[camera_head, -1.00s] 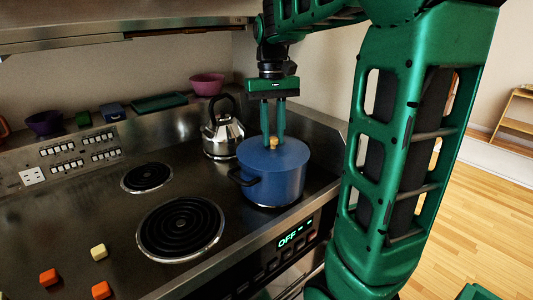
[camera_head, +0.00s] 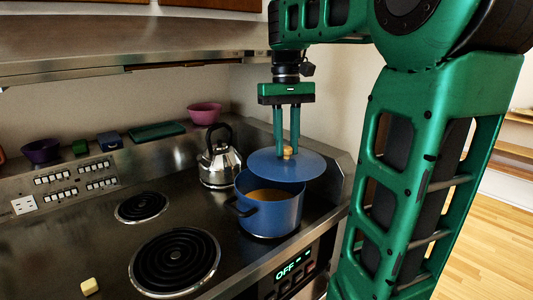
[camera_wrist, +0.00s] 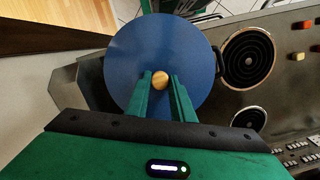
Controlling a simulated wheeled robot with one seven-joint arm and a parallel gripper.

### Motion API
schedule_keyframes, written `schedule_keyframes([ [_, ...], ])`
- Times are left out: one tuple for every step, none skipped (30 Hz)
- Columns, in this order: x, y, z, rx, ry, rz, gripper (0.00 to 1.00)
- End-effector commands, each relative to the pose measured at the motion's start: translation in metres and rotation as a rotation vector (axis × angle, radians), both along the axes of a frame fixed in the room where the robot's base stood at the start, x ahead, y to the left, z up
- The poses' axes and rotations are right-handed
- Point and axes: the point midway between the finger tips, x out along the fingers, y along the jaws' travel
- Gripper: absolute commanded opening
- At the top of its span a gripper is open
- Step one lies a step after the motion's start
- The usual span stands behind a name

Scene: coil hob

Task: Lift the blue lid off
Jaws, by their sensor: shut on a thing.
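The blue lid (camera_head: 299,167) is a flat disc with a round wooden knob (camera_head: 288,151). My gripper (camera_head: 287,150) is shut on the knob and holds the lid above the blue pot (camera_head: 268,217), offset a little to the right. The pot stands upright on the stove's front right and shows yellowish-orange contents (camera_head: 268,195) through its uncovered part. In the wrist view the lid (camera_wrist: 133,50) fills the middle, with the knob (camera_wrist: 160,81) between the green fingertips; it hides most of the pot.
A steel kettle (camera_head: 220,165) with a black handle stands behind the pot. Two bare coil burners, the nearer one (camera_head: 174,260) larger, lie to the left. Bowls, including a pink one (camera_head: 205,113), sit on the back ledge. A small yellow block (camera_head: 89,286) lies at front left.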

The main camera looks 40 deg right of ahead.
Motion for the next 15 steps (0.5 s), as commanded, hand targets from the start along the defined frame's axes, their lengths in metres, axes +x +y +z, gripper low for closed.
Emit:
schedule_keyframes([
  [-0.005,-0.004,0.004,0.0,-0.002,-0.006,0.0],
  [-0.007,-0.005,0.005,-0.002,-0.002,-0.007,0.0],
  [-0.01,-0.007,0.007,-0.002,-0.003,-0.005,0.0],
  [-0.012,-0.008,0.009,-0.002,-0.003,-0.006,0.0],
  [-0.015,-0.01,0.01,-0.002,-0.003,-0.005,0.0],
  [-0.018,-0.011,0.013,-0.001,-0.002,-0.005,0.0],
  [-0.02,-0.012,0.014,-0.001,-0.002,-0.005,0.0],
  [-0.022,-0.013,0.016,-0.001,-0.002,-0.006,0.0],
  [-0.025,-0.014,0.017,-0.001,-0.002,-0.005,0.0],
  [-0.027,-0.016,0.019,-0.001,-0.002,-0.006,0.0],
  [-0.028,-0.017,0.02,-0.001,-0.002,-0.006,0.0],
  [-0.031,-0.018,0.022,-0.001,-0.002,-0.005,0.0],
  [-0.032,-0.02,0.023,0.0,-0.002,-0.005,0.0],
  [-0.034,-0.02,0.024,0.0,-0.002,-0.005,0.0],
  [-0.036,-0.022,0.026,0.0,-0.002,-0.006,0.0],
])
